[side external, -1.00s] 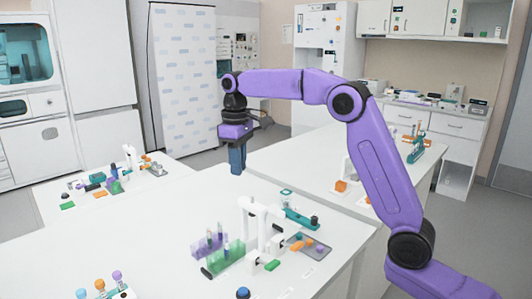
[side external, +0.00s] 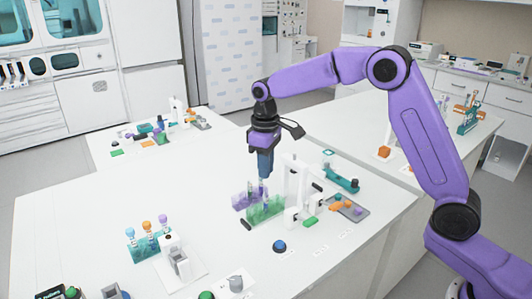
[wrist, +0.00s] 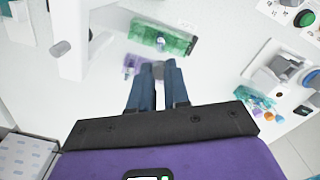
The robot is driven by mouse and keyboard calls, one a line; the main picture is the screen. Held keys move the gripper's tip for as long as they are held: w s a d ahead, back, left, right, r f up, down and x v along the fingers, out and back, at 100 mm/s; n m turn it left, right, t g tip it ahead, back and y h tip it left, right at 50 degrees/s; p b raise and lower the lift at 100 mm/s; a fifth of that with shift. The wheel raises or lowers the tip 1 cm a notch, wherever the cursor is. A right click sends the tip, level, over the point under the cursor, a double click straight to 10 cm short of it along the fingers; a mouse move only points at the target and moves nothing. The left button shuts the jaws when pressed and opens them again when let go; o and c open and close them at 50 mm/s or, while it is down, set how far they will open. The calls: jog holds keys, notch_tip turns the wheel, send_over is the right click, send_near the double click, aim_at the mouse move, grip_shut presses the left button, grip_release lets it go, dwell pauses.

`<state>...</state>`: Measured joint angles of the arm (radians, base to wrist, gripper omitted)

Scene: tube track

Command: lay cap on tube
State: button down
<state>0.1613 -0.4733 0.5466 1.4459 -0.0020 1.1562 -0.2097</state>
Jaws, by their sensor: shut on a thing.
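My gripper (side external: 265,174) points down above the racks, also seen in the wrist view (wrist: 158,72). Its blue fingers are shut on a small grey piece (wrist: 158,70), seen between the fingertips in the wrist view. I cannot tell for sure that it is the cap. Below stand a clear green rack (side external: 268,209) and a clear purple rack (side external: 241,202), with slim upright tubes at them. In the wrist view the green rack (wrist: 174,42) has a tube top (wrist: 160,42) showing, a little beyond the fingertips. The purple rack (wrist: 131,67) lies left of them. The tubes are partly hidden by the fingers.
A white stand (side external: 303,180) rises close right of the racks. A grey tray (side external: 356,212) and a teal piece (side external: 344,181) lie farther right. A teal rack (side external: 142,248) with coloured round tops and a blue button (side external: 279,246) are in front.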

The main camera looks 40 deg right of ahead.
aim_at(266, 193)
jog(key=shift+f, duration=2.2)
jog(key=shift+f, duration=0.15)
jog(key=c, duration=1)
grip_release()
notch_tip(266, 193, up, 18)
jog(key=shift+f, duration=0.25)
